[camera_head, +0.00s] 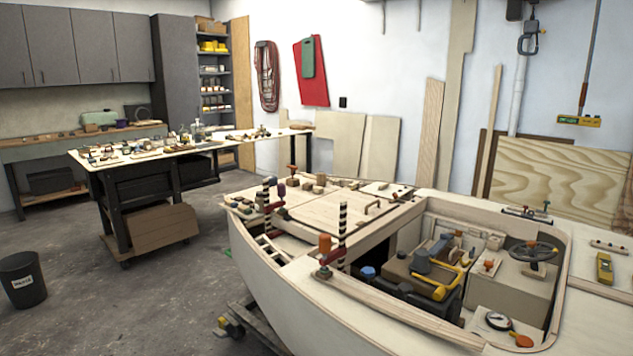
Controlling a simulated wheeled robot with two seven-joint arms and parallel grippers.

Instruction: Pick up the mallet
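I cannot pick out a mallet with certainty in the head view. Small wooden blocks (320,181) lie on the foredeck of the plywood boat hull (290,300), too small to tell whether one is a mallet head. Many small items lie on the long workbench (88,165) at the left, also too small to name. Neither of my grippers is in view.
Two clamps with striped bars, one far (267,205) and one near (342,235), stand up from the hull's edge. Yellow and dark equipment (432,285) fills the open cockpit beside a steering wheel (533,251). A black bin (22,280) stands left; floor between is clear.

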